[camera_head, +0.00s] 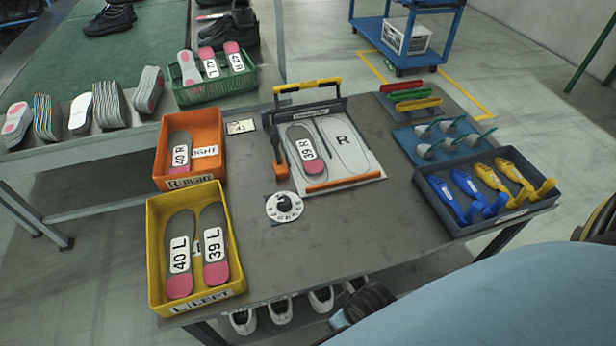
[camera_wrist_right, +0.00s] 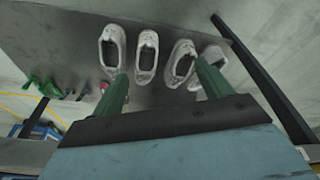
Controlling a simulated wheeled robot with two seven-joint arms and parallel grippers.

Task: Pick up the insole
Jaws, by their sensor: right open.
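A grey insole with a pink heel, labelled 39 R (camera_head: 303,147), lies on the left half of the template board (camera_head: 376,174). An insole labelled 40 R (camera_head: 180,152) is in the orange box (camera_head: 205,118). Insoles labelled 40 L (camera_head: 180,254) and 39 L (camera_head: 213,243) lie side by side in the yellow box (camera_head: 197,305). My right gripper (camera_wrist_right: 161,70) shows in the right wrist view, green fingers apart and empty. White shoes (camera_wrist_right: 146,55) show beyond them; no insole is clearly visible there. My left gripper is not in view.
A green crate (camera_head: 215,88) holds insoles at the back left, beside a row of more insoles (camera_head: 110,103). A grey tray (camera_head: 540,205) with blue and yellow tools is at the right. A dial (camera_head: 284,206) sits before the board. The table's front middle is clear.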

